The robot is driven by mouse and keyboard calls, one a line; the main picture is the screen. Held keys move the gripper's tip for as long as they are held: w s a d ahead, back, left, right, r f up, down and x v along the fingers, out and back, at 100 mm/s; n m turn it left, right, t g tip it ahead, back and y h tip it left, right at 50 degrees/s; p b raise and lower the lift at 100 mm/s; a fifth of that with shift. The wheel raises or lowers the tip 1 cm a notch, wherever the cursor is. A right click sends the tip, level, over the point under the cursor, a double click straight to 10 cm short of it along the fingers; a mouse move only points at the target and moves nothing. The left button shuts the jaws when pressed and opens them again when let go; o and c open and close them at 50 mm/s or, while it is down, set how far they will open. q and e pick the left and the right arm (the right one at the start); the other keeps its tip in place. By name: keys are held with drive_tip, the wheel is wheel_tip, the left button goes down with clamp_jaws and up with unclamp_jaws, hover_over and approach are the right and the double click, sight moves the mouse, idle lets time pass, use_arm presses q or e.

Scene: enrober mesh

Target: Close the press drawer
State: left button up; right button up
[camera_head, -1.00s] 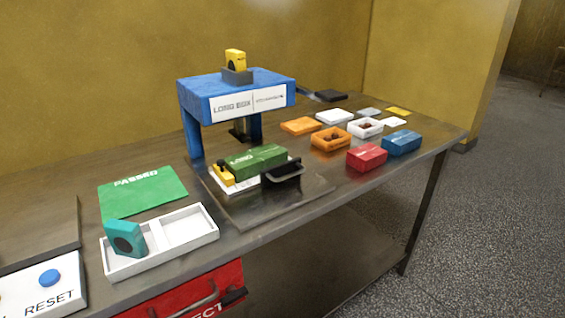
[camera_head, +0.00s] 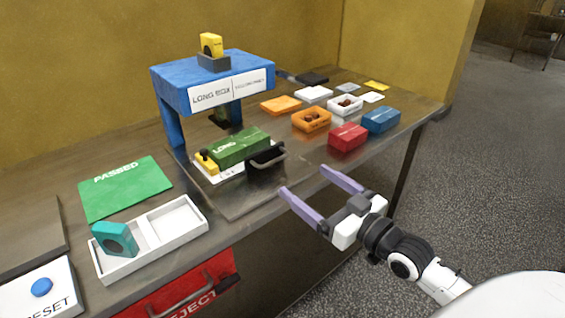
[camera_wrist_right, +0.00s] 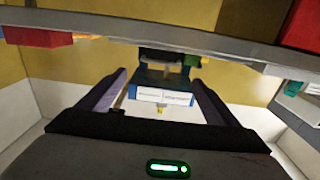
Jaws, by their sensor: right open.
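The blue press (camera_head: 178,77) stands on the table. Its drawer (camera_head: 224,177), a white tray, sticks out in front of the press. On it lie a green box (camera_head: 237,146) marked LONG and a small yellow piece (camera_head: 207,161). The black drawer handle (camera_head: 266,155) faces the table's front edge; a dark handle shape (camera_wrist_right: 165,55) shows in the right wrist view. My right gripper (camera_head: 305,180) is open and empty, in front of the handle and apart from it, by the table's front edge. My left gripper is not in view.
A red box (camera_head: 347,137) and a blue box (camera_head: 381,120) stand right of the drawer. A white two-part tray (camera_head: 180,228) with a teal piece (camera_head: 115,239) is on the left. A red REJECT drawer (camera_head: 185,292) hangs below the table edge.

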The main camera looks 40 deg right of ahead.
sight(283, 178)
drive_tip(key=w, duration=0.9)
drive_tip(key=shift+w+a+f, duration=0.15)
drive_tip(key=shift+w+a, duration=0.2)
drive_tip(key=shift+a, duration=0.05)
